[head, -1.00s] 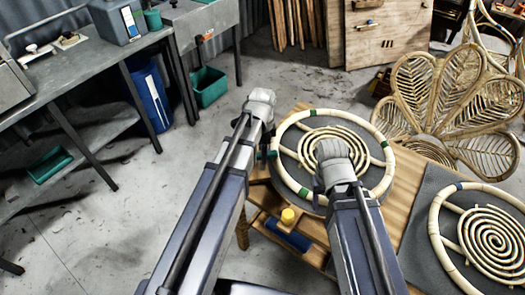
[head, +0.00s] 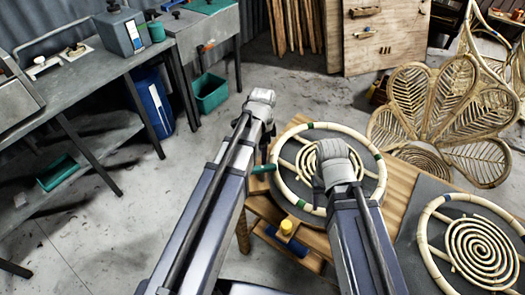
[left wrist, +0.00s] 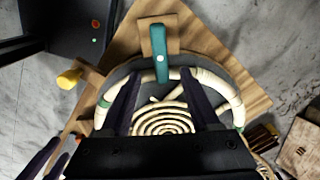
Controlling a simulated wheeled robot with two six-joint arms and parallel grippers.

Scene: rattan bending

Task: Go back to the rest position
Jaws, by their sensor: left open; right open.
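My left gripper (head: 266,150) hangs at the left edge of the round rattan frame (head: 372,190), partly hidden by its own wrist. In the left wrist view its two dark fingers (left wrist: 160,76) stand apart over the frame and its spiral (left wrist: 162,122), with nothing held. A teal bar (head: 263,169) lies at the frame's left edge; it also shows in the left wrist view (left wrist: 160,52), on a small wooden block beyond the fingertips. My right gripper (head: 318,190) is open over the frame's lower part, mostly hidden by its wrist.
The wooden table (head: 402,186) also carries a second ring with a spiral (head: 425,240) on a grey mat at right. A yellow cylinder (head: 286,227) and a blue piece (head: 291,243) sit at its front. A metal bench (head: 90,85) stands left; clear floor lies between.

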